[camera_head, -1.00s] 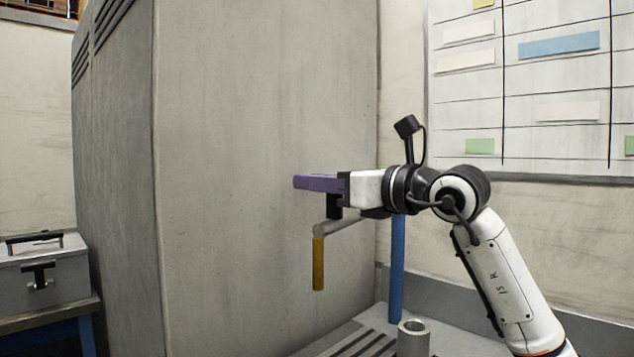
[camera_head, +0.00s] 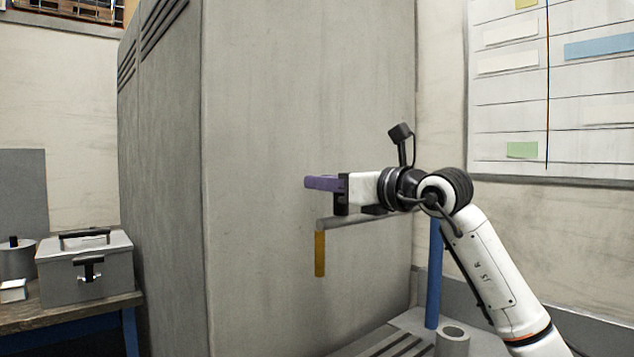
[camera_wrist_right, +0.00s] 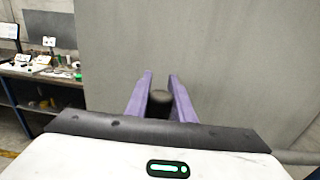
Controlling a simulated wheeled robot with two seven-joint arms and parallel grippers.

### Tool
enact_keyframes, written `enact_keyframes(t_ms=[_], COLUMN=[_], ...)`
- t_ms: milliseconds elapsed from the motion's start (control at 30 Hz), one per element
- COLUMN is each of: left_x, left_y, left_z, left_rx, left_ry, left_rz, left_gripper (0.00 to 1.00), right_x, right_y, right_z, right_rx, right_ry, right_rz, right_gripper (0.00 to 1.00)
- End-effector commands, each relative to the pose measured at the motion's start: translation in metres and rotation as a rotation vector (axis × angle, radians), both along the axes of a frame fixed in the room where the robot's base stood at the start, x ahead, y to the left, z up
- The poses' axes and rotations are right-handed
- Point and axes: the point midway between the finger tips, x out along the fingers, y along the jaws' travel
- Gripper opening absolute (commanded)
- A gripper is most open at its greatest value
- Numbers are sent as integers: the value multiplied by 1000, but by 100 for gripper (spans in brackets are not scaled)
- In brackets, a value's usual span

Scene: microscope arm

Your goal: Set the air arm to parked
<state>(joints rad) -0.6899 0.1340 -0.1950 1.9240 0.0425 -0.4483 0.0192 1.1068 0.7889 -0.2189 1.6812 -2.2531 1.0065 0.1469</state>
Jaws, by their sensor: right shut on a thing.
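The air arm is a grey horizontal bar (camera_head: 350,221) with an orange grip (camera_head: 320,254) hanging from its left end. Its right part runs behind my right wrist, towards a blue post (camera_head: 433,275). My right gripper (camera_head: 320,183), with purple fingers, is level and points left, just above the bar's left end. In the right wrist view the fingers (camera_wrist_right: 160,85) close around a dark round knob (camera_wrist_right: 160,98), which seems to belong to the arm. The bar also shows at the right edge there (camera_wrist_right: 297,157). My left gripper is not in view.
A tall grey cabinet (camera_head: 300,120) stands behind the arm. A short grey cylinder (camera_head: 452,341) stands near the post's foot. A metal case (camera_head: 85,272) sits on a bench at the left. A chart board (camera_head: 520,110) hangs on the right wall.

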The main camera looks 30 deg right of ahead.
Motion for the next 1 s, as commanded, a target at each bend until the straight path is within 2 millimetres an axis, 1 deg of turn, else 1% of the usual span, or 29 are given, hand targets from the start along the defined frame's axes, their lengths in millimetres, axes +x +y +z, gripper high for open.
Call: enact_keyframes(t_ms=[33,67,100,167,567,667,767,900,1000], left_x=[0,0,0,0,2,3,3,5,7], left_y=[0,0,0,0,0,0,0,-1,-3], left_z=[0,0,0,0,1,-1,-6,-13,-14], left_rx=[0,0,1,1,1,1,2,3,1], left_ry=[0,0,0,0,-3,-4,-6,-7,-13], left_rz=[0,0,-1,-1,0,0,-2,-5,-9], left_gripper=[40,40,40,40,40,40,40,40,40], right_x=[0,0,0,1,1,-3,-15,-42,-62], right_y=[-13,-13,-12,-11,-5,-6,-9,-15,-19], right_z=[6,6,6,6,4,3,2,0,1], right_rx=[-3,-3,-3,-3,-3,-3,-3,-5,-5], right_ry=[-12,-12,-12,-12,-8,-8,-9,-10,-10], right_rz=[-28,-28,-28,-25,-15,-14,-15,-17,-18], right_gripper=[0,25,32,40,40,40,40,40,40])
